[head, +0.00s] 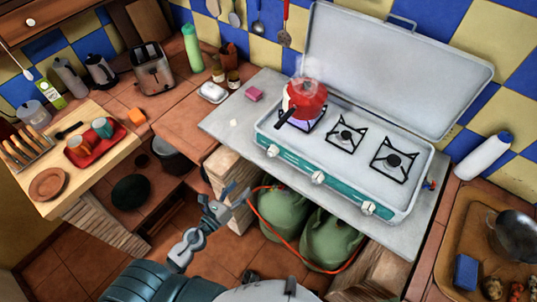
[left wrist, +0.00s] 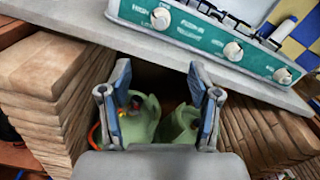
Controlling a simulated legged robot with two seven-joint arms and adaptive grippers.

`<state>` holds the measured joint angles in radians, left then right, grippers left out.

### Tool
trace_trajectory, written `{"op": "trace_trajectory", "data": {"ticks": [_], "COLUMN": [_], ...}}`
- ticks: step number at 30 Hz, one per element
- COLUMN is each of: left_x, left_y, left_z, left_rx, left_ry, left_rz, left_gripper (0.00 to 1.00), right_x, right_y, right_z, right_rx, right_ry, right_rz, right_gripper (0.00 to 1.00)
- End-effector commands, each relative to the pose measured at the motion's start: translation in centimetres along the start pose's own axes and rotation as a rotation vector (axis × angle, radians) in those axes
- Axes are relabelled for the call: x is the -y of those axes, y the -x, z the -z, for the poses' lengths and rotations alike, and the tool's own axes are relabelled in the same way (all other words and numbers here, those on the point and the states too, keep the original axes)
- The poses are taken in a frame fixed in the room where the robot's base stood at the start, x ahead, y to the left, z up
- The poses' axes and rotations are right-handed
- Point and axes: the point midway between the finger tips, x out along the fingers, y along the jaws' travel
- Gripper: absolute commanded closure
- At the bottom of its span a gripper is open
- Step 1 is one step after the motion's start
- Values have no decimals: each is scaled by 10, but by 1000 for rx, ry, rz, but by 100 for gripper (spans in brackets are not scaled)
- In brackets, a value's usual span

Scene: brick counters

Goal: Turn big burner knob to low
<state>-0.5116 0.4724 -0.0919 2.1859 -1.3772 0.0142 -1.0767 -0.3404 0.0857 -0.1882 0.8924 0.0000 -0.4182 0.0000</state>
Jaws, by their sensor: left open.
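A white camping stove (head: 424,185) with a teal front panel and raised lid stands on the grey counter. Its panel has a left knob (head: 272,150), a middle knob (head: 318,177) and a right knob (head: 368,208). The left wrist view also shows the left knob (left wrist: 160,18), middle knob (left wrist: 233,50) and right knob (left wrist: 282,76). I cannot read their settings. A red steaming pot (head: 305,101) sits on the left burner, where a bluish flame glows. My left gripper (head: 236,192) is open and empty, below and in front of the panel, touching no knob. My right gripper is out of view.
Green gas bottles (head: 333,240) with an orange hose (head: 268,224) stand under the counter (head: 222,124), between brick supports. The counter's front edge lies just above my left gripper. A wooden table (head: 100,180) with a red tray stands at left. Open floor lies around my arm.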

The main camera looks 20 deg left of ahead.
Motion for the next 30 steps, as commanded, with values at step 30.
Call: {"op": "trace_trajectory", "data": {"ticks": [30], "left_x": [0], "left_y": [-170], "left_z": [-1], "left_rx": [1], "left_ry": [5], "left_rz": [0], "left_gripper": [38], "right_x": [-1], "right_y": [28], "right_z": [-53], "right_rx": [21], "right_ry": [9], "right_rz": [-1], "right_gripper": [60]}}
